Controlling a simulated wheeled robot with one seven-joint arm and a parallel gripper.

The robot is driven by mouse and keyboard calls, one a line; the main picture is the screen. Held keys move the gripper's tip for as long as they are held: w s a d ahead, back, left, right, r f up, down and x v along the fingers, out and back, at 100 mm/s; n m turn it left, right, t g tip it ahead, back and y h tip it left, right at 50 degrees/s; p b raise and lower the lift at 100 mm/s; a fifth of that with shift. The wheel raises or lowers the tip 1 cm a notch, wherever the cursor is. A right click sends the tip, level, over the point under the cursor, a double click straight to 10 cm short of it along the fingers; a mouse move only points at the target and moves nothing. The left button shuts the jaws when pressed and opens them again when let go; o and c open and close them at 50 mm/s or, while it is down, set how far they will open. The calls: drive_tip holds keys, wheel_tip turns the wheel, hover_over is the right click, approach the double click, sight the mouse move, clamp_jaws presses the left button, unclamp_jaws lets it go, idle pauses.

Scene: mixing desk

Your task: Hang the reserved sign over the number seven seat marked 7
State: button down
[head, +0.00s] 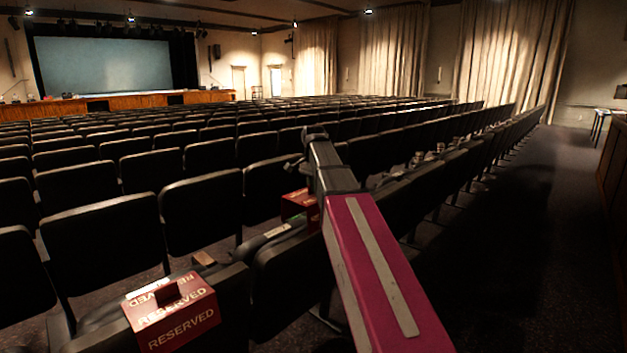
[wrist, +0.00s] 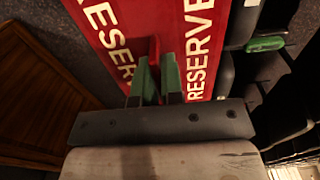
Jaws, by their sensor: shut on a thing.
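My gripper (wrist: 157,78) is shut on the upper ridge of a red reserved sign (wrist: 118,30), with its green-tipped fingers on both sides. The sign's two faces slope away with white "RESERVED" lettering. In the head view a red sign (head: 296,203), apparently the same one, shows just left of my arm, above the seat backs; the arm hides part of it and my fingers. A second red reserved sign (head: 172,318) sits over a seat back at the lower left. I cannot read a number 7 on any seat.
Rows of dark seats (head: 201,205) fill the hall toward the stage. A green piece (wrist: 266,44) lies by the dark seats right of the sign in the wrist view. Brown wood (wrist: 40,90) is at left there. The aisle (head: 500,250) at right is clear carpet.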

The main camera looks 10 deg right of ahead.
drive_tip(key=shift+f, duration=6.1)
drive_tip(key=c, duration=1.2)
unclamp_jaws()
drive_tip(key=shift+o, duration=0.2)
